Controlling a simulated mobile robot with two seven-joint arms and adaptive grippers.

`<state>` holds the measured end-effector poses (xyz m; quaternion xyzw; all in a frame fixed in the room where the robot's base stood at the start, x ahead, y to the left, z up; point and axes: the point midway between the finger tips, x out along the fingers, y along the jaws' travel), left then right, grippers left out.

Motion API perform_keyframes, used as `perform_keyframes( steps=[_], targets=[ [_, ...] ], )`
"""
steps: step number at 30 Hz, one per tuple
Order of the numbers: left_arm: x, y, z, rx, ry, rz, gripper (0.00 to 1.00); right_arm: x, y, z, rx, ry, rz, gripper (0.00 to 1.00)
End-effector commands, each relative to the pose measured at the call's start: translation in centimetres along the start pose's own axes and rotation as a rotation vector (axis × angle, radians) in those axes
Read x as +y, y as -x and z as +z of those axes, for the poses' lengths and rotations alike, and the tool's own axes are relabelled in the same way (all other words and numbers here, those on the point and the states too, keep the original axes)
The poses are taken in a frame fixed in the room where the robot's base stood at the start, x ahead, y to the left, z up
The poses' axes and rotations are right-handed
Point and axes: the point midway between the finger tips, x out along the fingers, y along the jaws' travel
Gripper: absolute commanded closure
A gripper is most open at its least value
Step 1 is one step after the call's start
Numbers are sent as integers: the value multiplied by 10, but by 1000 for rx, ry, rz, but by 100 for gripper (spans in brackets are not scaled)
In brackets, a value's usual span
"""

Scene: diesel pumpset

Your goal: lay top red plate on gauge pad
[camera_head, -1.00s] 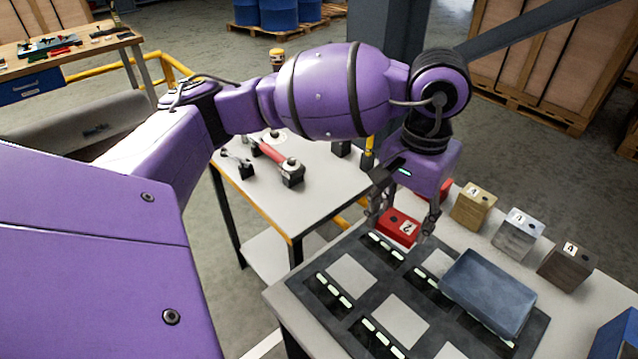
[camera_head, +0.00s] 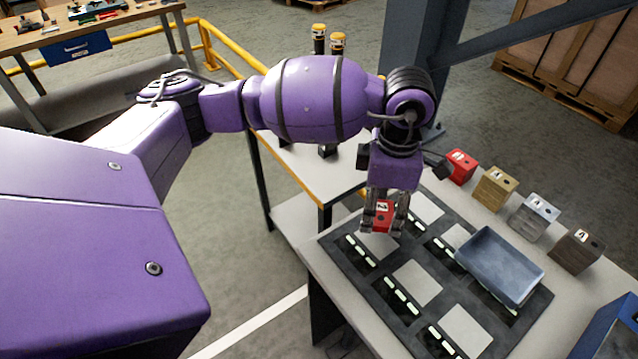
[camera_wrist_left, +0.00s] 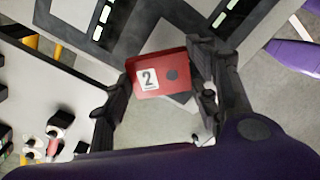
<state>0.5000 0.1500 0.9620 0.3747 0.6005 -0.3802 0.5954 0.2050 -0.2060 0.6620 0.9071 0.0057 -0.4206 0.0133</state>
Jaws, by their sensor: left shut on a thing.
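My left gripper (camera_head: 383,226) points down and is shut on a red plate (camera_head: 383,212) marked "2". The plate also shows between the fingers in the left wrist view (camera_wrist_left: 160,74), with a dark round spot beside its number. It is over the near-left part of a dark board (camera_head: 333,239) with pale square pads and rows of lit strips. A pale pad lies partly hidden under the gripper; I cannot tell whether the plate touches it. More red (camera_head: 460,165) stands at the left end of the block row. My right gripper is not in view.
A blue-grey tray (camera_head: 500,264) sits on the board's right part. Brass (camera_head: 495,187), silver (camera_head: 534,216) and brown (camera_head: 576,250) blocks stand along the back. Other pale pads, such as one in the middle (camera_head: 417,281), are bare. A side table (camera_head: 300,168) adjoins at left.

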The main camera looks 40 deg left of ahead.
Motion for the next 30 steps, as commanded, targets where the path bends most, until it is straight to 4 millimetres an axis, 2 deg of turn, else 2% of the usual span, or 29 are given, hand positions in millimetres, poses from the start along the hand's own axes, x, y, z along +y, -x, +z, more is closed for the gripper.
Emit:
perform_keyframes(
  steps=[3, 6, 12, 17, 30],
  targets=[
    [-2, 1, 3, -5, 278, 7, 87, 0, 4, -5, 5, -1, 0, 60],
    [-3, -1, 4, -6, 480, 9, 87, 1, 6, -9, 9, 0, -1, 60],
    [-5, -6, 5, -9, 723, 10, 87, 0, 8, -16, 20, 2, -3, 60],
    [-6, -7, 5, -9, 779, 10, 87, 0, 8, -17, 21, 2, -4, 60],
    [-5, -9, 6, -9, 778, 11, 87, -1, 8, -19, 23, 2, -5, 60]
  ],
)
